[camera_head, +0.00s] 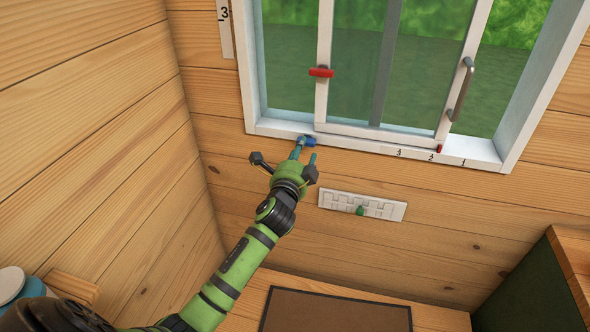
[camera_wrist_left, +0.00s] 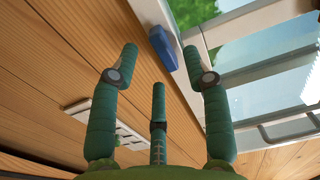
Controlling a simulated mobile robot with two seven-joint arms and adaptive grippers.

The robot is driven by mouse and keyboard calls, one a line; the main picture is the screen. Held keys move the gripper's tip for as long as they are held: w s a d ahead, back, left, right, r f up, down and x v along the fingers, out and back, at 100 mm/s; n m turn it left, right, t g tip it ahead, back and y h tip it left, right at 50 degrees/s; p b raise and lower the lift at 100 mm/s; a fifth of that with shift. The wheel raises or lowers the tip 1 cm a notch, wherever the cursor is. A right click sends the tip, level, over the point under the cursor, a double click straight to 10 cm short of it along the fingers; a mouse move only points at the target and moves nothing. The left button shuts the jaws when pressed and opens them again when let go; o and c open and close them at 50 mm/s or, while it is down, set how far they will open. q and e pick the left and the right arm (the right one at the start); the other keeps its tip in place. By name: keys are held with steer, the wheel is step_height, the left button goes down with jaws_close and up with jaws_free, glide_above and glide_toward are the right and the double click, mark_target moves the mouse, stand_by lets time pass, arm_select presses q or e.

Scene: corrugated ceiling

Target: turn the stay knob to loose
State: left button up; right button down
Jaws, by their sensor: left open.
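A blue knob (camera_head: 308,141) sits on the lower rail of the white window frame, near its left end. It looks like an elongated blue block in the left wrist view (camera_wrist_left: 163,47). No label names it as the stay knob, and I cannot read whether it is loose or tight. My left gripper (camera_head: 306,153) is open just below and in front of the blue knob. In the left wrist view its green fingers (camera_wrist_left: 160,72) are spread, and the knob shows beyond and between the fingertips. I cannot tell whether any finger touches it. My right gripper is not in view.
The sliding window sash has a red latch (camera_head: 321,72) and a grey handle (camera_head: 461,89). A numbered scale (camera_head: 432,157) with a small red marker (camera_head: 438,149) lies along the sill. A white slotted plate (camera_head: 390,209) with a green knob (camera_head: 360,210) is below. Wooden wall closes the left.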

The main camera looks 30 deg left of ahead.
arm_select(q)
steer(key=v, duration=0.9)
step_height(320, 180, down, 19)
steer(key=s+d+n+g+h, duration=0.1)
steer(key=s+n+g+h, duration=0.1)
steer(key=g, duration=0.2)
steer(key=s+d+f+n+g, duration=0.1)
steer(key=s+f+g, duration=0.1)
steer(key=s+f, duration=0.35)
steer(key=s+d+f+n+g+h, duration=0.1)
steer(key=s+f, duration=0.1)
steer(key=f, duration=0.6)
steer(key=s+d+f+n+g, duration=0.1)
steer(key=s+f+n+g, duration=0.15)
steer(key=f, duration=0.35)
steer(key=s+d+f+n+g, duration=0.1)
steer(key=s+f+n+g, duration=0.1)
steer(key=s+f, duration=0.4)
steer(key=s+d+f+n+g+h, duration=0.1)
steer(key=s+f, duration=0.5)
steer(key=s, duration=1.1)
steer(key=s+d+f+n+g, duration=0.1)
steer(key=s+f+n+g, duration=0.2)
steer(key=s, duration=0.9)
step_height(320, 180, down, 3)
steer(key=shift+f+g+h, duration=0.2)
steer(key=shift+g+h, duration=0.1)
steer(key=shift+g, duration=0.15)
